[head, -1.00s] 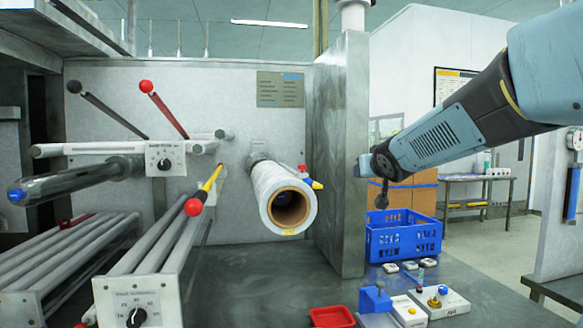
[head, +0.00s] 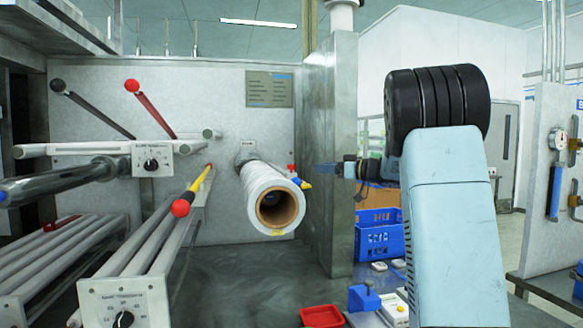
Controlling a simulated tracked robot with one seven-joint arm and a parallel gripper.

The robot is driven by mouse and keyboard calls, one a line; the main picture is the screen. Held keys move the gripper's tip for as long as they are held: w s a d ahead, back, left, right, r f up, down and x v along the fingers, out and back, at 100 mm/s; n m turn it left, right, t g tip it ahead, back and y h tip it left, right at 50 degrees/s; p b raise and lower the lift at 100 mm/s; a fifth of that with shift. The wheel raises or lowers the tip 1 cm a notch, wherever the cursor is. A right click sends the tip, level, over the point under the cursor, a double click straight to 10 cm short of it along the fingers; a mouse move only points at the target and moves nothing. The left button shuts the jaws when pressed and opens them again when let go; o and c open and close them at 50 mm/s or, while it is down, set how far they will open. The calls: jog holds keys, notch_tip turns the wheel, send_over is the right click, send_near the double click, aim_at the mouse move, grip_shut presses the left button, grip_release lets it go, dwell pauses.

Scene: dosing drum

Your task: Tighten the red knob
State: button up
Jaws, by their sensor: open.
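A small red knob (head: 291,168) stands on a fitting above the right side of the white film roll (head: 262,190), beside a yellow and blue piece (head: 302,184). Red ball ends also show on an upper lever (head: 132,86) and on a yellow-necked lever (head: 180,208); which red part the task names is not certain. My gripper (head: 318,170) is open and empty. It points left in front of the grey metal column, a little right of the small red knob and apart from it. Its fingers are small and seen from the side.
A grey column (head: 333,230) stands right of the roll. Dial boxes (head: 152,158) and rollers fill the left. A red tray (head: 322,317), a blue crate (head: 378,240) and small devices are at lower right, partly behind my arm. Bare grey bench (head: 240,275) lies below the roll.

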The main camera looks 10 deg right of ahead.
aim_at(292, 166)
jog(key=x, duration=1.3)
jog(key=shift+w+a, duration=0.2)
jog(key=shift+a, duration=0.1)
jog(key=shift+c, duration=0.5)
jog(key=c, duration=0.8)
jog(key=shift+h, duration=0.3)
jog(key=m+t+h, duration=0.3)
jog(key=m+h, duration=0.1)
jog(key=shift+t+h, duration=0.3)
jog(key=shift+m+t+h, duration=0.8)
jog(key=shift+m+h, duration=1.1)
jog(key=shift+h, duration=1)
jog(key=shift+m+h, duration=0.6)
jog(key=shift+h, duration=0.3)
